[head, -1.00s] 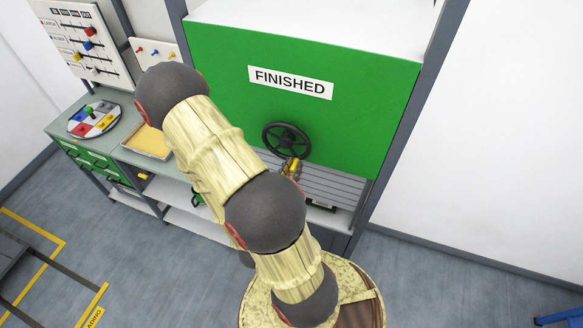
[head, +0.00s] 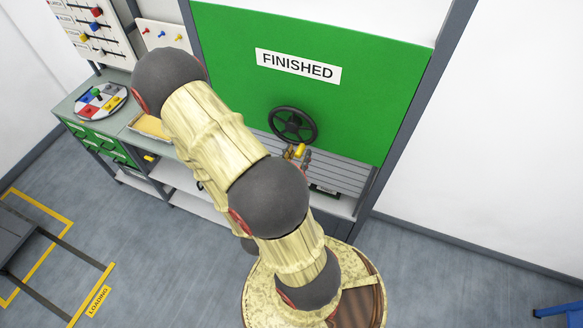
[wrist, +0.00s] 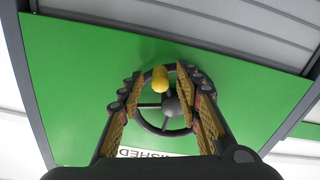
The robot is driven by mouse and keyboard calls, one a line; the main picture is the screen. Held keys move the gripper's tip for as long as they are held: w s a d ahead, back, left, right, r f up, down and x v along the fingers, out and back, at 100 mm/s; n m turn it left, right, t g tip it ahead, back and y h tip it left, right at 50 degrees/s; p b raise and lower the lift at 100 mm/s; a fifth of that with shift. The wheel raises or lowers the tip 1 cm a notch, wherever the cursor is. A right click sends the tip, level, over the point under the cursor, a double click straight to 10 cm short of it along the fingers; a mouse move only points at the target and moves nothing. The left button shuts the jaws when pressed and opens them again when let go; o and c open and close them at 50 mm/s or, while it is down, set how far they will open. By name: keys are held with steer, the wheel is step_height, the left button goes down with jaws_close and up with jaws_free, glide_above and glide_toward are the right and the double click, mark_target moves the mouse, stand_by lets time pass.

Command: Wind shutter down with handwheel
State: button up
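The dark handwheel (head: 292,125) is mounted on a green panel (head: 390,70) marked FINISHED. It also shows in the wrist view (wrist: 168,131). Its yellow knob (head: 299,150) is at the wheel's lower side in the head view. Grey horizontal slats (head: 345,178), apparently the shutter, show below the panel. My gripper (head: 302,158) is at the knob, partly hidden by my arm. In the wrist view my gripper (wrist: 162,84) is open, with fingers left and right of the knob (wrist: 160,79) and gaps showing. Contact with the knob is not visible.
A bench with a coloured disc (head: 101,101) and a yellow tray (head: 150,126) stands left of the panel. A grey frame post (head: 415,95) borders the panel on the right. The floor (head: 150,245) in front is clear; a platform marked LOADING (head: 98,301) lies lower left.

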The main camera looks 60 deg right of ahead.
steer(key=a, duration=0.6)
steer(key=shift+s+a, duration=0.2)
steer(key=shift+s, duration=0.05)
steer(key=shift+c, duration=0.4)
